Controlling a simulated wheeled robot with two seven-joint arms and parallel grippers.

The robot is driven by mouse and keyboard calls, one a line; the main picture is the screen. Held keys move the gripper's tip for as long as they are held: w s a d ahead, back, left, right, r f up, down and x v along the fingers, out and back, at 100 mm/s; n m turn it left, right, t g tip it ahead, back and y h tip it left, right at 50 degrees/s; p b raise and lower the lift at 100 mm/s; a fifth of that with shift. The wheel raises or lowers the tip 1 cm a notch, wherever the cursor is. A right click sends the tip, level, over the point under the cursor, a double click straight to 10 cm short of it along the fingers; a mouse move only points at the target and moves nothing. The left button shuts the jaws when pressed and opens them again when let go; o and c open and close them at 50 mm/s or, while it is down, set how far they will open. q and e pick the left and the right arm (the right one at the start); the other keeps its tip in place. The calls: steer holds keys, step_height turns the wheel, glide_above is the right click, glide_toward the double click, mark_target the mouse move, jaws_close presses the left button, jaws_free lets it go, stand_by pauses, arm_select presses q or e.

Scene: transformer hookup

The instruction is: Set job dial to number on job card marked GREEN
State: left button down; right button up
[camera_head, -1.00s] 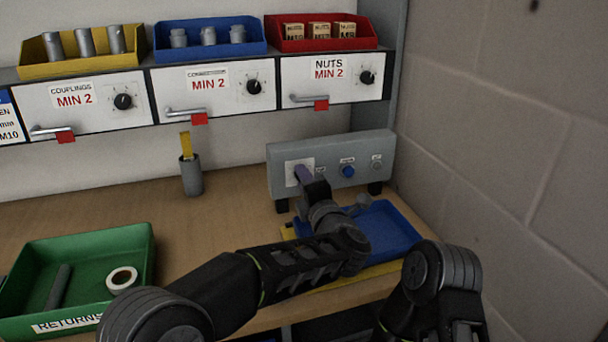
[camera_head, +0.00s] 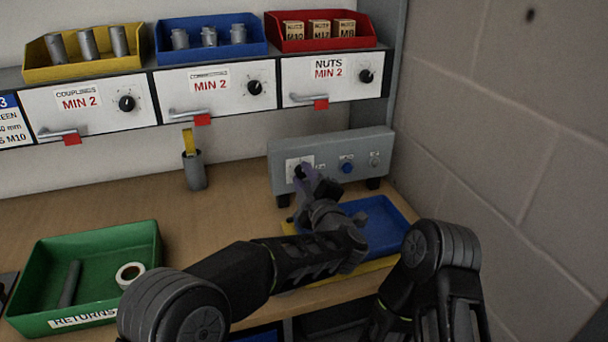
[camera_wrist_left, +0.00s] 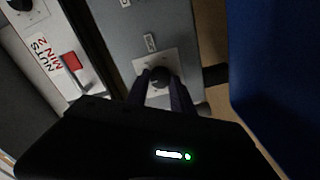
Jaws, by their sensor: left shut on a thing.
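The job dial is a black knob (camera_head: 299,171) on a white plate at the left of the grey control box (camera_head: 330,148). My left gripper (camera_head: 306,181) reaches it from the front. In the left wrist view the dark fingers (camera_wrist_left: 160,84) sit on either side of the knob (camera_wrist_left: 159,76) and are shut on it. The dial's marks are too small to read. A card (camera_head: 12,122) with a blue top shows at the left edge, cut off; "3", "EEN" and "M10" are readable. My right arm shows at lower right, but its gripper is not visible.
A blue tray (camera_head: 385,222) lies below the box. A green returns tray (camera_head: 85,318) is at lower left, and a grey cup (camera_head: 194,172) stands mid-bench. A block wall (camera_head: 510,150) bounds the right.

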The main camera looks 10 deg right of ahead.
stand_by(0.3)
arm_select(q)
steer(key=c, duration=1.1)
jaws_free()
